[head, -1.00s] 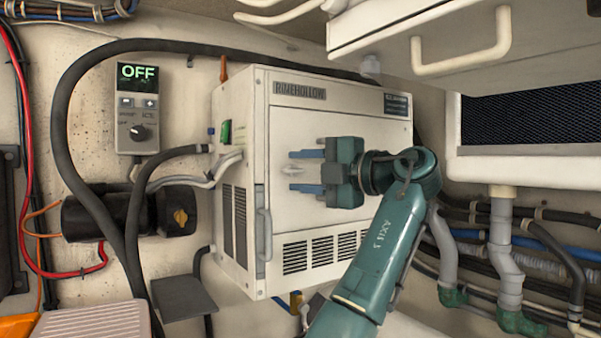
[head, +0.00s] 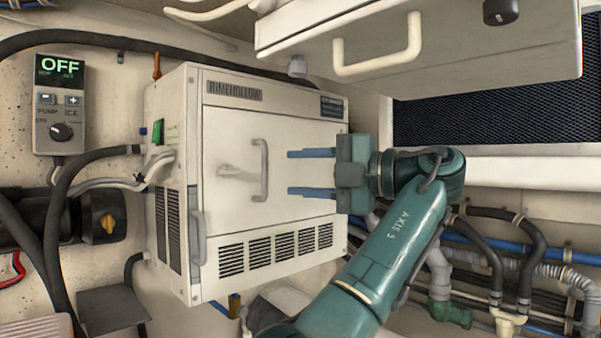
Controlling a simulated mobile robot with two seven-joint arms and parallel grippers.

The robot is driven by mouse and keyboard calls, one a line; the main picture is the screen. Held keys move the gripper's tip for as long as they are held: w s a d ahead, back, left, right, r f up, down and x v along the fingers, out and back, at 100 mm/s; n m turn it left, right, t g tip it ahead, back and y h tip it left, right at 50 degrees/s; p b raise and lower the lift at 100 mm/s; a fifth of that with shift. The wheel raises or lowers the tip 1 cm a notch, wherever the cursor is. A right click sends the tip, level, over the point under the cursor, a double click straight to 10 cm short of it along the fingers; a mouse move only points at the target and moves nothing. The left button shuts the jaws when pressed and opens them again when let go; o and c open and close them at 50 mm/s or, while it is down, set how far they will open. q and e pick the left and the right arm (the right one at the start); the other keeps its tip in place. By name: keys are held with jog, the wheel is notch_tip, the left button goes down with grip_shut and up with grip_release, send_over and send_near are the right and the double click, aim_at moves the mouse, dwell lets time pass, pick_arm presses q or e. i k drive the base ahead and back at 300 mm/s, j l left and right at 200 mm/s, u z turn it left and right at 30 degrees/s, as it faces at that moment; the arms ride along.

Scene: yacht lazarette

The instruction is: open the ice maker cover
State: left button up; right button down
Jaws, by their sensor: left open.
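The ice maker (head: 172,215) is a white box labelled RIMEHOLLOW on the wall, left of centre in the head view. Its front cover (head: 225,135) looks closed and flat, with a pale upright bar handle (head: 263,170) near its middle. A small latch-like piece (head: 233,172) is just left of the handle. My left gripper (head: 290,172) is open and empty, its two blue fingers pointing left. The fingertips are just right of the handle in the picture, one higher and one lower; their depth from the cover is hard to tell. My right gripper is not in view.
A white drawer-like unit with a handle (head: 376,44) hangs above right. A control box reading OFF (head: 60,105) is on the left wall. A grey bar (head: 197,240) runs along the ice maker's left front edge. Hoses and pipes (head: 495,250) crowd the lower right.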

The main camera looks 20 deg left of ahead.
aim_at(257, 145)
jog(key=k+l, duration=0.2)
jog(key=k, duration=0.3)
jog(key=k+l, duration=0.15)
jog(key=k, duration=0.3)
